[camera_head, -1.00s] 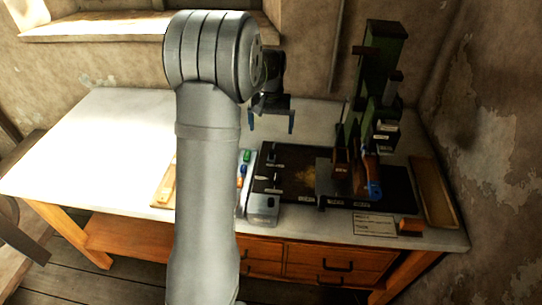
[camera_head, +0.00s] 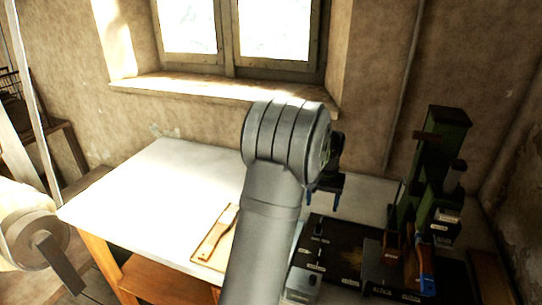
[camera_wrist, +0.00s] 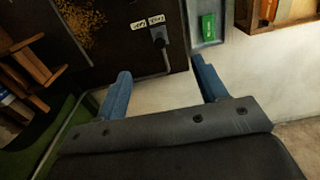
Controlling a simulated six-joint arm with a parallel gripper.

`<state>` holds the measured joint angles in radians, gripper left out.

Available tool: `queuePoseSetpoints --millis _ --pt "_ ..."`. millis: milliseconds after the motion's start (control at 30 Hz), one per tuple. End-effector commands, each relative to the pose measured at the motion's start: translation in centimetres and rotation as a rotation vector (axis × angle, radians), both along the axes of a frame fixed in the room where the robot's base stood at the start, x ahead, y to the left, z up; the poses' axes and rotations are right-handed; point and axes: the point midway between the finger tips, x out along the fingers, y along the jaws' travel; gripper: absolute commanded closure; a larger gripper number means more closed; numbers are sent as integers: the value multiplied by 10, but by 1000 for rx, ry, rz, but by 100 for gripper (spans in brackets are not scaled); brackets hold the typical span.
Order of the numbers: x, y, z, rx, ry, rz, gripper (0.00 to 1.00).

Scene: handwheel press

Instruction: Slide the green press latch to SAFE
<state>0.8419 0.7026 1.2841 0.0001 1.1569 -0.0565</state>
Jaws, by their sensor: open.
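The green press (camera_head: 447,135) stands at the right of the bench, with a blue-ended wooden handle (camera_head: 426,275) at its front. I cannot make out its latch or the latch's position. My gripper (camera_head: 323,195) is open and empty, above the back left of the dark base board (camera_head: 345,240), left of the press. In the wrist view, my gripper's blue fingers (camera_wrist: 162,72) are spread apart.
A grey tray (camera_wrist: 221,36) holds a small green block (camera_wrist: 208,27) beside the board. A wooden board (camera_head: 212,250) lies on the white bench top (camera_head: 165,195), whose left part is clear. The wall and window sill (camera_head: 190,88) are behind.

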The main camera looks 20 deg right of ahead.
Motion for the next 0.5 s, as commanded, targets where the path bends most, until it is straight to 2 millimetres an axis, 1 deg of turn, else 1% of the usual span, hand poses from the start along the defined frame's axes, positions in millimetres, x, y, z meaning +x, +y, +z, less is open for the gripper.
queuePoseSetpoints --millis 33,167,400,500 --pt "0 0 -10 1 1 0 35" --pt "-1 0 -29 0 1 0 35" --pt "-1 0 -78 0 1 0 35" --pt "-1 0 -94 0 1 0 35"
